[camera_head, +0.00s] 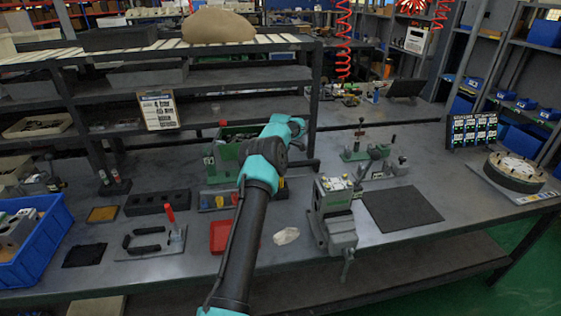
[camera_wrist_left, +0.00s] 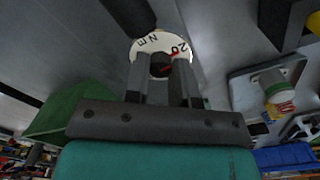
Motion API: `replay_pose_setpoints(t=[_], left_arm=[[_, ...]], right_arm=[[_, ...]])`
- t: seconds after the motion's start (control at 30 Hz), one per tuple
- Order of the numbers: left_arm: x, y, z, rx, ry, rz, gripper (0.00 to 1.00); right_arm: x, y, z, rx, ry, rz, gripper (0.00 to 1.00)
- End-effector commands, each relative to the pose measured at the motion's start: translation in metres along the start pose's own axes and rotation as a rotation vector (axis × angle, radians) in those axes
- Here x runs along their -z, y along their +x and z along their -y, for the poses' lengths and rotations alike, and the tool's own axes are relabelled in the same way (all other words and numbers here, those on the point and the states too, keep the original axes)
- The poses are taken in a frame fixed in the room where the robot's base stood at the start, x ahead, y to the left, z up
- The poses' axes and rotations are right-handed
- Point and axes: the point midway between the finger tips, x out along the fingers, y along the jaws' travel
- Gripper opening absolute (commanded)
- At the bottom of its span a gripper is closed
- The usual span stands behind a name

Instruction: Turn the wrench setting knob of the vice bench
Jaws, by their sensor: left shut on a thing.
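A round white dial (camera_wrist_left: 145,43) with dark markings, including a 20, and a red pointer shows in the left wrist view. A dark knob (camera_wrist_left: 160,68) sits at its middle. My left gripper (camera_wrist_left: 162,73) has its two grey fingers on either side of this knob and is shut on it. In the head view my left arm reaches up through the middle over the bench; its fingers and the dial do not show clearly there. The grey-green vice (camera_head: 337,215) stands to the right of the arm. My right gripper is in neither view.
A green box (camera_head: 225,158) stands behind the arm and a red tray (camera_head: 221,237) lies left of it. A blue crate (camera_head: 35,240) is at the far left. A dark mat (camera_head: 402,208) lies right of the vice. A shelf rises behind the bench.

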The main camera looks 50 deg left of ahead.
Motion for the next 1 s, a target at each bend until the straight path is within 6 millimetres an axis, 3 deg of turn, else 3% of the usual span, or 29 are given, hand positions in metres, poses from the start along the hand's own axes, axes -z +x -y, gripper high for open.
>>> replay_pose_setpoints(t=[0.37,1.0], left_arm=[[0.0002,0.0001,-0.0006,-0.001,0.253,0.005,0.0],[0.0002,-0.0004,-0.0015,-0.001,0.859,0.015,0.0]], right_arm=[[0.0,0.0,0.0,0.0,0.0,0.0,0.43],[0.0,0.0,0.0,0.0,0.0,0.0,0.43]])
